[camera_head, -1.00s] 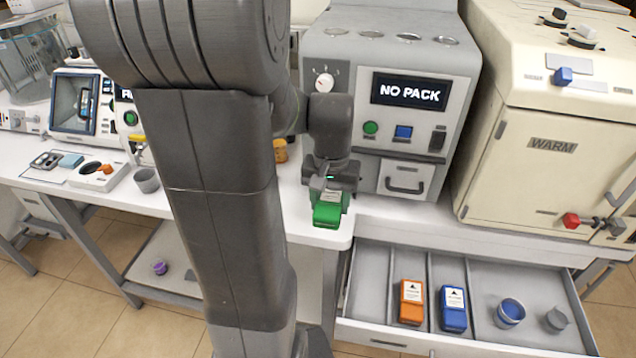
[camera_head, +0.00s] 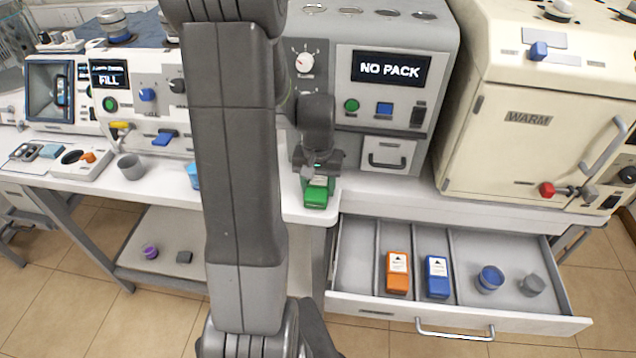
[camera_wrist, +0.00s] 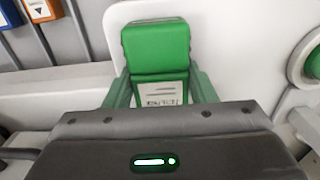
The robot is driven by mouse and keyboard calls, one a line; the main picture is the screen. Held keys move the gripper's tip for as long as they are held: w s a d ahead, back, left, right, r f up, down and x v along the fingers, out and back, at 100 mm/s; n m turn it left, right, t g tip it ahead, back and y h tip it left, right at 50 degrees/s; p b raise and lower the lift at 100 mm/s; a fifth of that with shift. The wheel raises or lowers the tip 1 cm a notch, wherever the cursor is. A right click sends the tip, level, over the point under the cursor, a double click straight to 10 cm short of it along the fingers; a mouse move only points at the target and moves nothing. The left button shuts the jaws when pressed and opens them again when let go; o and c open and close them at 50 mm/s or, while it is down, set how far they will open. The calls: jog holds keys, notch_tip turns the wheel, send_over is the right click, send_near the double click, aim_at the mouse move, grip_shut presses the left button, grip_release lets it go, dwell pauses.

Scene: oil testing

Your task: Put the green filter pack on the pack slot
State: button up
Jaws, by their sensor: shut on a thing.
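The green filter pack (camera_head: 316,194) is a green block with a white label. My gripper (camera_head: 320,172) is shut on it near the rounded front corner of the white bench, in front of the machine (camera_head: 375,120) whose screen reads NO PACK. In the wrist view the pack (camera_wrist: 156,47) sits between the fingers of my gripper (camera_wrist: 160,88), its green end pointing away from the wrist and its label showing. I cannot tell whether the pack touches the bench top. The pack slot cannot be made out for sure; my arm hides part of the machine's left side.
An open drawer (camera_head: 360,262) below the bench holds an orange pack (camera_head: 397,272), a blue pack (camera_head: 437,277) and two cups. A cream WARM cabinet (camera_head: 540,130) stands at the right. A grey cup (camera_head: 131,167) stands on the bench at the left. Bench between the machine and drawer looks clear.

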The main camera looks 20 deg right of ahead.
aim_at(318, 184)
jog(key=shift+f, duration=0.1)
jog(key=shift+f, duration=0.15)
jog(key=o, duration=1.1)
jog(key=shift+c, duration=0.2)
notch_tip(318, 184, up, 13)
jog(key=shift+f, duration=0.2)
